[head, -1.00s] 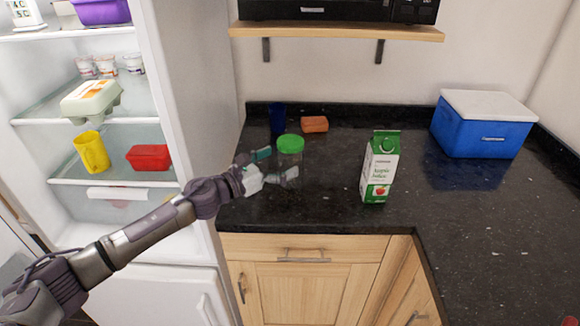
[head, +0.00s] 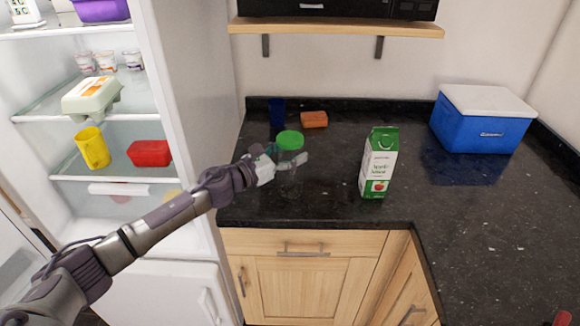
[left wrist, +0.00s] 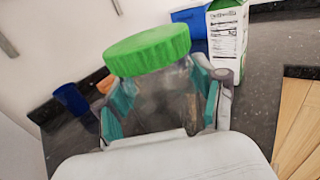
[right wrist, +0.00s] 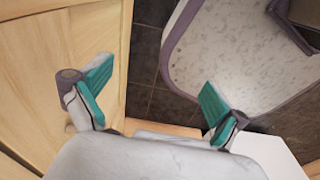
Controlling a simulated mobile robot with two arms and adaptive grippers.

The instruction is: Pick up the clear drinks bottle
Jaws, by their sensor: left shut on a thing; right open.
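A clear bottle with a wide green lid (head: 290,141) stands upright on the dark counter, near its left end. My left gripper (head: 284,164) has its fingers on either side of the clear body, below the lid. In the left wrist view the bottle's clear body (left wrist: 165,100) sits between the teal finger pads, with the pads against it. My left gripper (left wrist: 163,105) is shut on it there. Whether the bottle's base touches the counter is hidden by the gripper. My right gripper (right wrist: 150,100) is open and empty, low beside a wooden cabinet front.
A green and white juice carton (head: 379,163) stands to the right of the bottle. Behind are a dark blue cup (head: 277,112) and an orange sponge (head: 314,119). A blue cooler (head: 482,122) stands at the back right. The open fridge (head: 185,110) is at the left.

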